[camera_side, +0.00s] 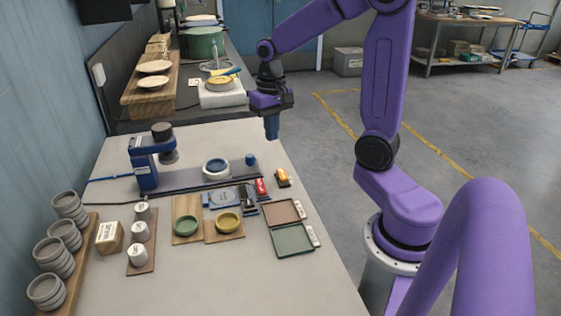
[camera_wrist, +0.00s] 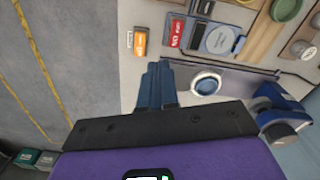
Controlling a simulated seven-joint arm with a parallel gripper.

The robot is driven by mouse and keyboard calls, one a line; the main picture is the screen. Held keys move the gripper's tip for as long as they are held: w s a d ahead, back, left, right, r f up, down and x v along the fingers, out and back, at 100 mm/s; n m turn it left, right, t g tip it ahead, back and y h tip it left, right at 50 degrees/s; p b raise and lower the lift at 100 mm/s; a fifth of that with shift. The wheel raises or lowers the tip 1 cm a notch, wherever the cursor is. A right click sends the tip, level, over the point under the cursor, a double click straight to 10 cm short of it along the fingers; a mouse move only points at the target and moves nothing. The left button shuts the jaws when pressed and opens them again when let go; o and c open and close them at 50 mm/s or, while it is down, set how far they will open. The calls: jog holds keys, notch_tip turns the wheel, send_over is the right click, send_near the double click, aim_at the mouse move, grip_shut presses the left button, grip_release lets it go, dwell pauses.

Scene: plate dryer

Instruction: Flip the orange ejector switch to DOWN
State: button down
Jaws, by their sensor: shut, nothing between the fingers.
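The orange switch (camera_side: 282,178) sits on the right part of the table, beside a red switch (camera_side: 262,188). In the wrist view the orange switch (camera_wrist: 139,42) is at the upper middle, with the red switch (camera_wrist: 177,32) to its right. I cannot tell which way the orange switch is tipped. My gripper (camera_side: 271,130) hangs above the table's far right edge, well above and apart from the switches. Its blue fingers are together, with nothing between them; they also show in the wrist view (camera_wrist: 158,68).
A blue press-like device (camera_side: 146,165) stands at the left on a dark strip, with a white round fixture (camera_side: 216,168) on it. Green and yellow dishes (camera_side: 228,222), trays (camera_side: 292,240) and stacked grey bowls (camera_side: 46,290) lie nearer. The air around my gripper is clear.

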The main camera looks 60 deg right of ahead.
aim_at(280, 169)
jog(key=w+d+m, duration=0.1)
jog(key=d+m, duration=0.3)
jog(key=d, duration=0.2)
jog(key=shift+d, duration=0.35)
jog(key=shift+w+f, duration=0.1)
jog(key=shift+f, duration=0.1)
notch_tip(280, 169, down, 14)
jog(key=shift+r, duration=0.15)
dwell(0.5)
